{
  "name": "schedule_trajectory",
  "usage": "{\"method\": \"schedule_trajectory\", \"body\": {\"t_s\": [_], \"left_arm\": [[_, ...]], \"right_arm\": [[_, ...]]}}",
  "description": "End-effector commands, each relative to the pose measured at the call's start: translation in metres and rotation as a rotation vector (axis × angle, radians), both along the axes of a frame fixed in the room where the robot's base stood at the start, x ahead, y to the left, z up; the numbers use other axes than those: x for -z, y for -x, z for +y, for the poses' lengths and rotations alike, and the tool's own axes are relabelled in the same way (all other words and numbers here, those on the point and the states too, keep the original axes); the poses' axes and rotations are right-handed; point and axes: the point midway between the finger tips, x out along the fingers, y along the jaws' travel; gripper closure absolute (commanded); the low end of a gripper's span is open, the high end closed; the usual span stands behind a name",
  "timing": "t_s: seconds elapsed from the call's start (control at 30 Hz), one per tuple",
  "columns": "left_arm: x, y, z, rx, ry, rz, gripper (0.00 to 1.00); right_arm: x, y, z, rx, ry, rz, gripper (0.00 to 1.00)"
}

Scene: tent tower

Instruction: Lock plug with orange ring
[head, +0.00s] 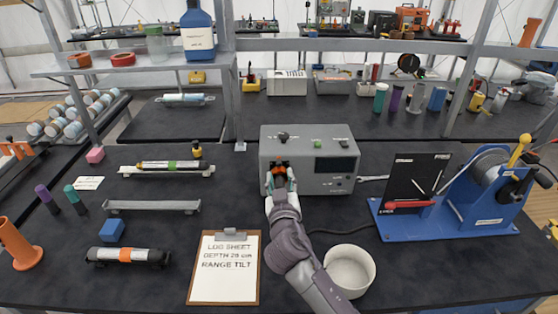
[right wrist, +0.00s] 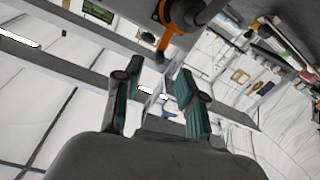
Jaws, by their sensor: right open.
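The plug with the orange ring (head: 281,168) sits in the front of a grey instrument box (head: 335,176), at its left side. In the right wrist view the orange ring (right wrist: 176,14) wraps a dark plug body at the top, and an orange tab hangs down from it. My right gripper (head: 279,182) is just in front of the plug and partly hides it. In the right wrist view my right gripper (right wrist: 158,82) has its teal-padded fingers spread with nothing between them. The ring lies beyond the fingertips. My left gripper is out of view.
A white bowl (head: 350,287) stands beside my right forearm. A clipboard (head: 208,291) lies left of it.

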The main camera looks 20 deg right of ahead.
Motion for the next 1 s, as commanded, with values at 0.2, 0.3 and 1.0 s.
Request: {"method": "schedule_trajectory", "body": {"t_s": [0.2, 0.3, 1.0], "left_arm": [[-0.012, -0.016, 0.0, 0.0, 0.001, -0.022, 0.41], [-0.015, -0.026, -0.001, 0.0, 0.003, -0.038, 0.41], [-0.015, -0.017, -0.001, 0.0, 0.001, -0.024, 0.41]], "right_arm": [[-0.002, -0.039, -0.01, 0.001, 0.002, -0.001, 0.6], [-0.001, -0.049, -0.012, 0.001, 0.003, 0.0, 0.6], [0.0, -0.057, -0.014, 0.0, 0.0, 0.001, 1.0]]}}
